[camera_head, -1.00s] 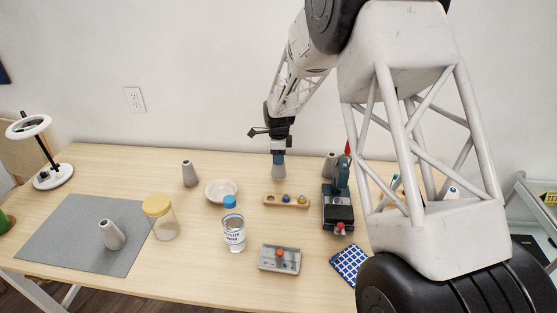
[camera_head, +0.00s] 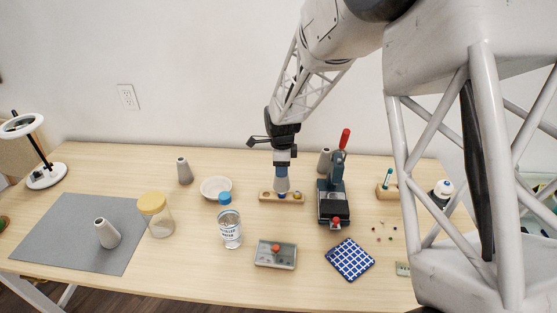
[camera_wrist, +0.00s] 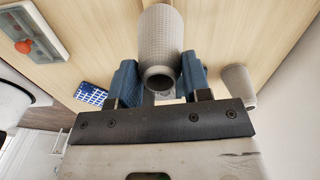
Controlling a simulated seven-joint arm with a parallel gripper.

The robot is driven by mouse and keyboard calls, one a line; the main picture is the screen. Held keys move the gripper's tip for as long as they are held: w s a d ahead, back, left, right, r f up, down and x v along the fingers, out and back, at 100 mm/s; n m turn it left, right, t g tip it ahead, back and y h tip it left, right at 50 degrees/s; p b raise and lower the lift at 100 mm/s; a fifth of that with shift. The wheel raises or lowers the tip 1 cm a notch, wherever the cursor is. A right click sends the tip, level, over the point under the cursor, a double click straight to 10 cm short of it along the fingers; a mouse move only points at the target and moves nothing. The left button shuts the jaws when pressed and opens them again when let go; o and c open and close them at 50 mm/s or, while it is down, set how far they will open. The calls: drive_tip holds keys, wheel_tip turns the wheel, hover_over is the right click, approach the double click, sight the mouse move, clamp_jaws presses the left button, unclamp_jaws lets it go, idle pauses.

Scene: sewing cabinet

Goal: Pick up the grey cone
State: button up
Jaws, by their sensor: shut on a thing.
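My gripper (camera_wrist: 160,84) is shut on a grey cone (camera_wrist: 162,38), with its blue fingers on either side of it in the wrist view. In the head view my gripper (camera_head: 281,168) points down with the held cone (camera_head: 282,185) below it, in front of part of the wooden holder. How far the cone is above the table is hard to tell. Other grey cones stand apart: one at the back left (camera_head: 184,171), one on the grey mat (camera_head: 107,233), and one behind the press (camera_head: 324,160). One of these also shows in the wrist view (camera_wrist: 238,84).
A wooden holder with coloured knobs (camera_head: 264,197) lies close by the held cone. A hand press with a red handle (camera_head: 333,205) stands right of it. A white bowl (camera_head: 216,188), water bottle (camera_head: 230,229) and yellow-lidded jar (camera_head: 155,218) stand left. The front left of the table (camera_head: 185,265) is clear.

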drive_tip(key=shift+s+d+r, duration=0.1)
drive_tip(key=shift+s+d, duration=0.2)
drive_tip(key=shift+s, duration=0.55)
drive_tip(key=shift+s+d+r, duration=0.1)
drive_tip(key=shift+s+d, duration=0.15)
drive_tip(key=shift+s, duration=0.6)
